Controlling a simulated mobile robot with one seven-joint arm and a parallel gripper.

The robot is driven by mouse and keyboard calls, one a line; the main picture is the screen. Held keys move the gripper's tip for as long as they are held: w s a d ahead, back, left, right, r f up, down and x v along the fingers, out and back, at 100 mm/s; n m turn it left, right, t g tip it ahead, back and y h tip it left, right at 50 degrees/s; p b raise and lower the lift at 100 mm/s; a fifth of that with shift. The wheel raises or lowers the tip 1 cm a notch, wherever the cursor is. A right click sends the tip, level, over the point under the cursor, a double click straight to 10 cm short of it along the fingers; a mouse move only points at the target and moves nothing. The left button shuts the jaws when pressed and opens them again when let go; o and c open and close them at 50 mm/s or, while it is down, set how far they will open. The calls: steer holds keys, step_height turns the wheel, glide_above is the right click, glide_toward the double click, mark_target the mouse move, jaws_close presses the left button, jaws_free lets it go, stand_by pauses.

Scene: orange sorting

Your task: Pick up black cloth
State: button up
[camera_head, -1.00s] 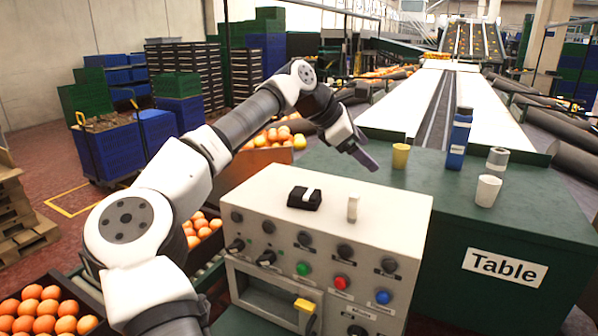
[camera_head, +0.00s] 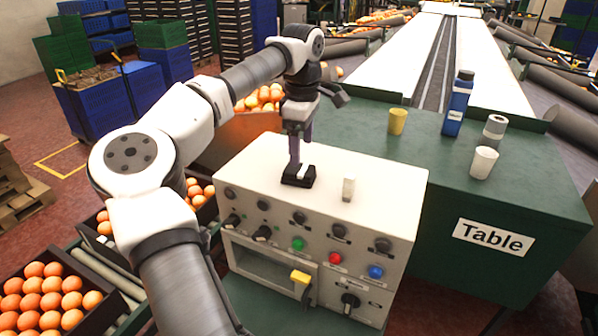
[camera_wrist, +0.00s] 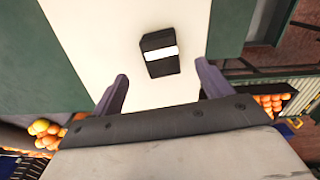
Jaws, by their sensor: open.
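The black cloth (camera_head: 298,178) is a small folded dark bundle with a white band, lying on top of the white control box. In the wrist view the cloth (camera_wrist: 159,65) lies ahead of and between the fingers, with the white band across its middle. My gripper (camera_head: 295,160) points down over the cloth in the head view and partly covers it. In the wrist view my gripper (camera_wrist: 160,88) is open, with its two purple-grey fingers wide apart and nothing between them. Whether the fingertips touch the box top cannot be told.
A small white block (camera_head: 348,189) stands on the control box (camera_head: 395,190) right of the cloth. A yellow cup (camera_head: 397,121), a blue bottle (camera_head: 458,104), a grey-white roll (camera_head: 494,129) and a white cup (camera_head: 483,162) stand on the green table (camera_head: 440,180). Orange crates (camera_head: 60,265) lie left.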

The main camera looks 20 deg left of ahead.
mark_target(299, 168)
steer(key=shift+s+a+f+p, duration=0.15)
steer(key=shift+f+p, duration=0.4)
steer(key=shift+f, duration=1.05)
steer(key=shift+w+a+f+p, duration=0.1)
steer(key=shift+f+p, duration=0.4)
steer(key=shift+f, duration=1.1)
steer(key=c, duration=1.1)
steer(key=shift+r, duration=0.15)
